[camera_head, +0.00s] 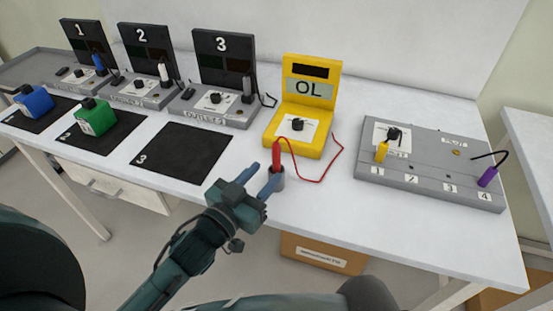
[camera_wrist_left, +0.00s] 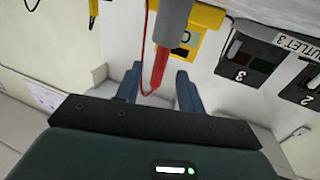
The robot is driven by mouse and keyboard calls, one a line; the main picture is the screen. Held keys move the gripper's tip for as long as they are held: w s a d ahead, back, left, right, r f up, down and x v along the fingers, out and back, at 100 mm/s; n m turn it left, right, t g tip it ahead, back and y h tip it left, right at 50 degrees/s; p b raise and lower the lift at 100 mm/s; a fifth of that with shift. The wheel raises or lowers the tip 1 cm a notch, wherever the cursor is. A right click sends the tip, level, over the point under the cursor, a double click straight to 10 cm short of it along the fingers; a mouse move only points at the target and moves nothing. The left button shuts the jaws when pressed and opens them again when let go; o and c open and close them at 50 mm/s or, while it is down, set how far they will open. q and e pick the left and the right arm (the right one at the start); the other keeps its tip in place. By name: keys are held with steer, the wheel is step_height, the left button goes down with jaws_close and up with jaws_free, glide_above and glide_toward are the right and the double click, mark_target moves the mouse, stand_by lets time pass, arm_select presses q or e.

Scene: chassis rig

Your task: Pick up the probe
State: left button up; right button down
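In the left wrist view, the probe (camera_wrist_left: 160,68) and the grey cup (camera_wrist_left: 174,22) appear beyond and between the two open fingers (camera_wrist_left: 158,90). Whether a finger touches the cup or probe I cannot tell. My right gripper is not in view.
A grey panel (camera_head: 425,175) with yellow and purple plugs and numbered spots stands to the right. Black numbered mats (camera_head: 180,152), blue (camera_head: 34,100) and green (camera_head: 95,116) blocks, and outlet stations (camera_head: 225,105) fill the left. White table (camera_head: 335,215) is bare between cup and panel.

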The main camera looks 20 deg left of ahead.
mark_target(274, 164)
arm_select(q)
steer(key=shift+w+d, duration=0.15)
steer(key=shift+w, duration=0.15)
steer(key=shift+p+x, duration=0.45)
steer(key=shift+x, duration=2.1)
steer(key=shift+f, duration=0.15)
steer(key=shift+c, duration=0.5)
jaws_close()
